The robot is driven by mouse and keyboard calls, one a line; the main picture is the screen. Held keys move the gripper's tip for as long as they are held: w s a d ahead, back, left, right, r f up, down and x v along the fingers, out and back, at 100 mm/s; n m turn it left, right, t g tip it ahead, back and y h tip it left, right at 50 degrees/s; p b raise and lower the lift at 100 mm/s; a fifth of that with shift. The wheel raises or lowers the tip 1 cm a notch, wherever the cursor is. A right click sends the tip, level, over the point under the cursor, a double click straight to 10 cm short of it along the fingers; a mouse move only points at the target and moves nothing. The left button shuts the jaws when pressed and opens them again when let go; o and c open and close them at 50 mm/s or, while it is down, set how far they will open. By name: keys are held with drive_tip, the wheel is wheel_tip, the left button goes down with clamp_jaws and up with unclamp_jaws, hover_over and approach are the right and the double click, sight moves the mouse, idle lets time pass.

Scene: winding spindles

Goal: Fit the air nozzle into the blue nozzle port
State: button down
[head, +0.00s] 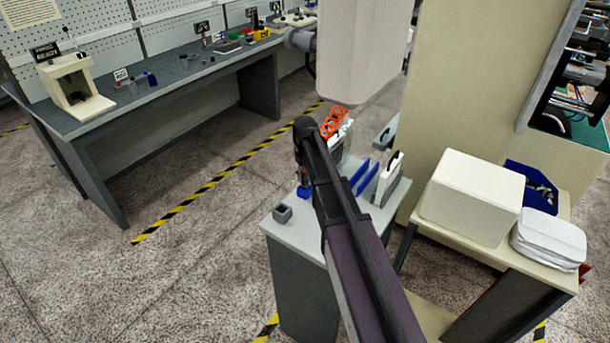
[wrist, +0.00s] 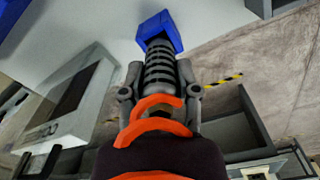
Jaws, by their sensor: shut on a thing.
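The air nozzle, a dark grey ribbed cylinder (wrist: 158,72), stands between the two fingers of my gripper (wrist: 160,68) in the wrist view. My gripper is shut on it. The blue nozzle port (wrist: 160,33) is a blue block right at the nozzle's far end. The nozzle's tip is hidden there, so I cannot tell whether it is inside the port or just in front of it. In the head view the blue port (head: 304,192) shows on the small grey table, beside my arm. My gripper (head: 303,178) is mostly hidden behind my arm there.
The small table (head: 285,237) also carries an open grey box (head: 282,213), blue upright plates (head: 362,173) and a white stand (head: 388,180). An orange part (head: 333,122) is behind my arm. A cream box (head: 470,190) stands on the right-hand cart.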

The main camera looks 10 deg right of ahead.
drive_tip(key=shift+f, duration=0.15)
drive_tip(key=shift+c, duration=1.3)
unclamp_jaws()
drive_tip(key=shift+r, duration=0.2)
wheel_tip(320, 180, up, 11)
drive_tip(key=p, duration=1.1)
drive_tip(key=shift+s+f, duration=0.25)
drive_tip(key=shift+s, duration=0.15)
drive_tip(key=s+m+b, duration=0.1)
drive_tip(key=s, duration=0.6)
drive_tip(key=shift+s+f+m, duration=0.25)
drive_tip(key=shift+f+m, duration=0.05)
drive_tip(key=shift+f, duration=0.15)
drive_tip(key=shift+d, duration=0.1)
